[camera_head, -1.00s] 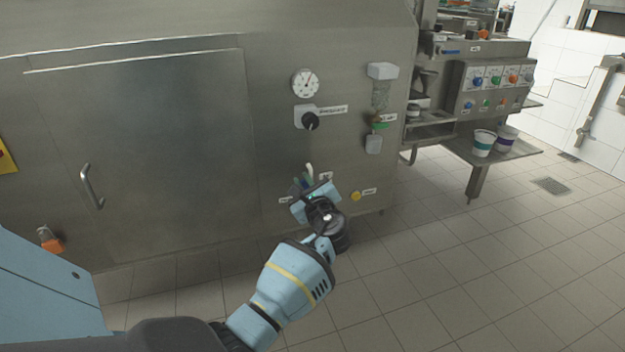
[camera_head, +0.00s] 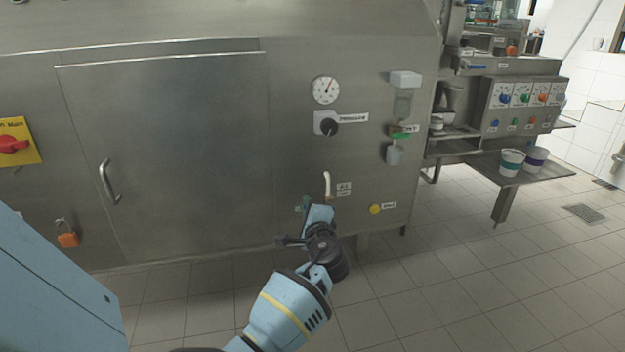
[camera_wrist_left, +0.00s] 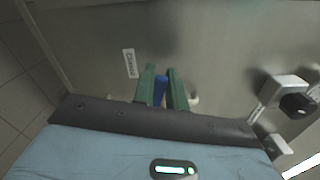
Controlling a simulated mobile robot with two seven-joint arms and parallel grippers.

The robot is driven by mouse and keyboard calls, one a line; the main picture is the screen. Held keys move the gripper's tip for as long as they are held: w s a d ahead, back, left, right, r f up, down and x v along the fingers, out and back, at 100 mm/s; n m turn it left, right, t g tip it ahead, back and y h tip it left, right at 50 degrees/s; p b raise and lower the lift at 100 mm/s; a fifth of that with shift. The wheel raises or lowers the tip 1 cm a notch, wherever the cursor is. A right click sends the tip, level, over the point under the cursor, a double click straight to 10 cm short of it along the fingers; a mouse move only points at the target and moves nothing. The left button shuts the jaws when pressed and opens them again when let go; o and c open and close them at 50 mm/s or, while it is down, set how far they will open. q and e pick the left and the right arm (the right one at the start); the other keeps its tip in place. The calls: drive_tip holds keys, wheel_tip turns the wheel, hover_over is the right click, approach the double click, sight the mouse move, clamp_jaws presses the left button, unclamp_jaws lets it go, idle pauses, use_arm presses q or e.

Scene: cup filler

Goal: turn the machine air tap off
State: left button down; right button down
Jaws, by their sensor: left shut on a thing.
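My left gripper (camera_head: 305,206) is low on the front of the steel machine (camera_head: 180,130), just left of a pale upright tube (camera_head: 327,184) with a small label (camera_head: 344,188) beside it. In the left wrist view its two green fingers (camera_wrist_left: 161,88) are shut on a blue handle (camera_wrist_left: 160,90), which I take for the air tap's. The pale tube (camera_wrist_left: 193,99) shows just beside the fingers. The tap's body is hidden behind the gripper, so I cannot tell its exact position. My right gripper is not in view.
A black pressure knob (camera_head: 329,127) and a gauge (camera_head: 326,90) are above. A yellow button (camera_head: 375,209) is to the right. A red switch (camera_head: 12,145) on a yellow plate is far left. Cups (camera_head: 512,163) stand on a shelf at the right. The tiled floor is clear.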

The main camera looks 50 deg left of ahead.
use_arm(q)
drive_tip(key=shift+s+f+n+b, duration=0.1)
drive_tip(key=shift+f+n+b, duration=0.65)
drive_tip(key=shift+n, duration=0.25)
drive_tip(key=shift+f+n+b, duration=0.3)
drive_tip(key=shift+n, duration=0.3)
drive_tip(key=c, duration=1.4)
unclamp_jaws()
drive_tip(key=shift+c, duration=0.2)
drive_tip(key=shift+r, duration=0.1)
